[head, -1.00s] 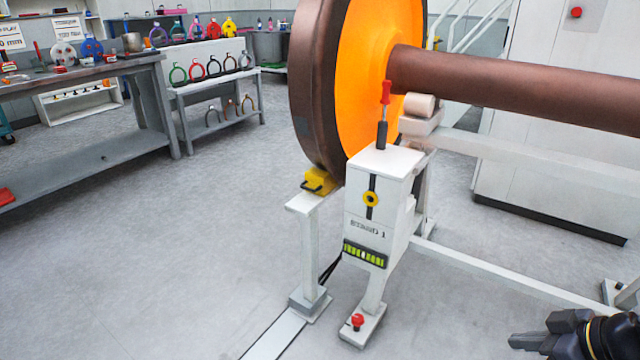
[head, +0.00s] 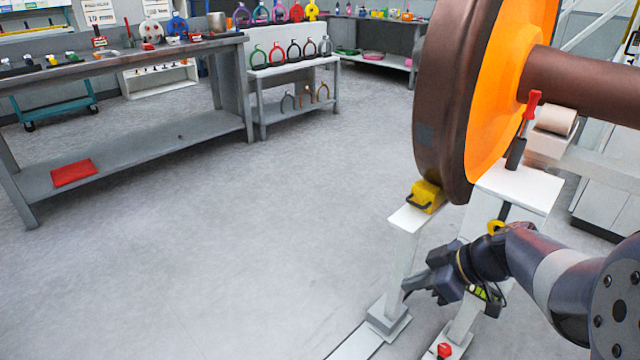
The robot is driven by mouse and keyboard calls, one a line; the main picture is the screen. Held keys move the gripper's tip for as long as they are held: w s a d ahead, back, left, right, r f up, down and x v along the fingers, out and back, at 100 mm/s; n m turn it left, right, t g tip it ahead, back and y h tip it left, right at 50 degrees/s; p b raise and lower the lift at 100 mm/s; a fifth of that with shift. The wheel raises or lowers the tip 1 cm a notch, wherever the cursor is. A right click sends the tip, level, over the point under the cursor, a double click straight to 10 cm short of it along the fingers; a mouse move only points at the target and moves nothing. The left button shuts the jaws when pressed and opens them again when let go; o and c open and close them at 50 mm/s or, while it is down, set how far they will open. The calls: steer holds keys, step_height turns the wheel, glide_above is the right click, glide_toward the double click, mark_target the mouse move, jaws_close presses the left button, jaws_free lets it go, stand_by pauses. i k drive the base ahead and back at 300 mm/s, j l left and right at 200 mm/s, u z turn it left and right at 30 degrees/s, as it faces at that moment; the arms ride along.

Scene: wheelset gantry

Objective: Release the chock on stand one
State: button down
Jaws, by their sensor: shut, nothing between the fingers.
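The yellow chock (head: 427,194) with a dark handle sits on top of the narrow white post (head: 404,232), against the lower rim of the big brown and orange wheel (head: 445,110). Stand one (head: 522,184) is the white stand to the right, with a red-handled lever (head: 533,106) upright on its top and a red knob (head: 444,350) at its foot. My gripper (head: 408,291) is shut and empty. In the picture it lies below the chock, in front of the post and apart from the chock. My arm hides much of the stand's front, including its label.
A grey workbench (head: 130,57) with a red cloth (head: 74,172) on its lower shelf stands at the left. A rack (head: 290,66) of coloured rings stands behind. The floor (head: 250,250) between bench and post is clear.

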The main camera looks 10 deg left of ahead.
mark_target(425, 197)
steer(key=i+j+u, duration=0.25)
steer(key=u, duration=0.25)
steer(key=i+j+u, duration=0.25)
steer(key=u, duration=0.25)
steer(key=i+u, duration=0.5)
steer(key=i+j+z, duration=0.2)
steer(key=i, duration=0.15)
steer(key=i+z, duration=0.45)
steer(key=z, duration=0.25)
steer(key=i+j+z, duration=0.15)
steer(key=z, duration=0.3)
steer(key=i+j+z, duration=0.15)
steer(key=z, duration=0.3)
steer(key=i+j+z, duration=0.1)
steer(key=z, duration=0.35)
steer(key=i+j+z, duration=0.1)
steer(key=z, duration=0.4)
steer(key=j+z, duration=0.2)
steer(key=z, duration=0.25)
steer(key=j+z, duration=0.25)
steer(key=z, duration=0.25)
steer(key=j+z, duration=0.2)
steer(key=z, duration=0.25)
steer(key=j+z, duration=0.8)
